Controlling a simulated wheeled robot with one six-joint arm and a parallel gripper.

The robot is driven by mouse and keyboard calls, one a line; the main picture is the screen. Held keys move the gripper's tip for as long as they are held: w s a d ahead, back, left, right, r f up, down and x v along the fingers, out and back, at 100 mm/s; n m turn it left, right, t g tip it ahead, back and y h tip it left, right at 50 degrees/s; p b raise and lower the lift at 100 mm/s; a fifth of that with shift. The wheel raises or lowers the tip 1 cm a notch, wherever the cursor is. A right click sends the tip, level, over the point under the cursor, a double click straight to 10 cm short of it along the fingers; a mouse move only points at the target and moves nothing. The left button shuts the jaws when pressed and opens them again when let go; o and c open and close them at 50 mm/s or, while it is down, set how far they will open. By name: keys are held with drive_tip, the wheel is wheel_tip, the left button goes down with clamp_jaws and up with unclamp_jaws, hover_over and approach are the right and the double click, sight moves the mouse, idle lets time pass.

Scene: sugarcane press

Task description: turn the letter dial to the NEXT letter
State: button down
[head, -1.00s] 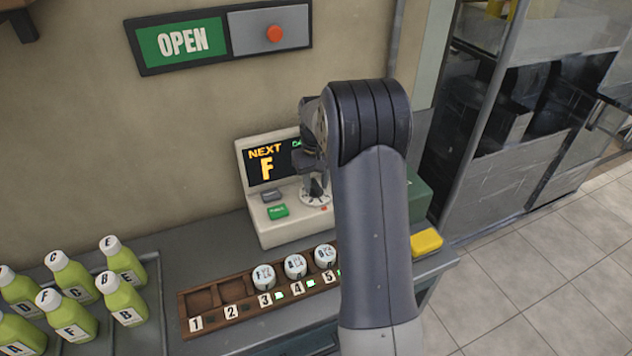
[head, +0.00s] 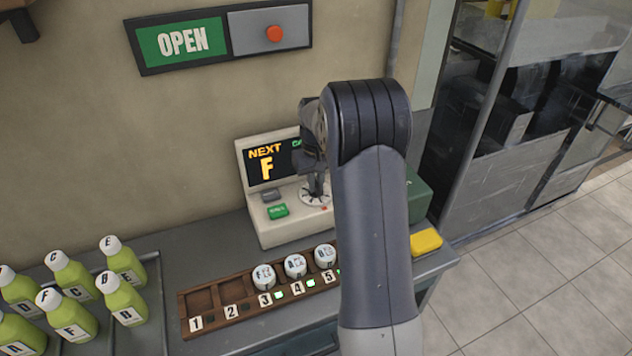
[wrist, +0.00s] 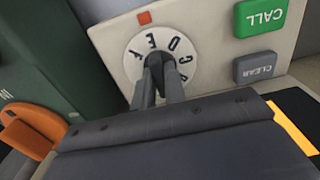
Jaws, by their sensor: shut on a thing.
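The white letter dial (wrist: 134,66) is on the front of the cream console (head: 262,228); it also shows in the head view (head: 307,200). In the wrist view a small red mark (wrist: 144,17) sits just outside its rim. The letter E lies closest to that mark, with F on one side and D and C on the other. My gripper (wrist: 156,66) is shut on the dial's centre knob, which the fingers mostly hide. The console screen (head: 267,167) reads NEXT F; its right part is hidden by my arm.
A green CALL button (wrist: 262,17) and grey CLEAR button (wrist: 256,67) sit beside the dial. A wooden rack (head: 205,300) with numbered slots holds several lettered white caps. Several green bottles (head: 75,325) stand at left. A yellow block (head: 426,241) lies at right.

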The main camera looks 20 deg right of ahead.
drive_tip(key=shift+m, duration=0.3)
drive_tip(key=m+p, duration=0.1)
drive_tip(key=m, duration=0.3)
drive_tip(key=shift+r, duration=0.1)
drive_tip(key=shift+m+p, duration=0.35)
drive_tip(key=shift+m, duration=1.75)
drive_tip(key=c, duration=1.5)
unclamp_jaws()
drive_tip(key=shift+o, duration=0.2)
wheel_tip(320, 180, up, 11)
drive_tip(key=shift+f, duration=0.3)
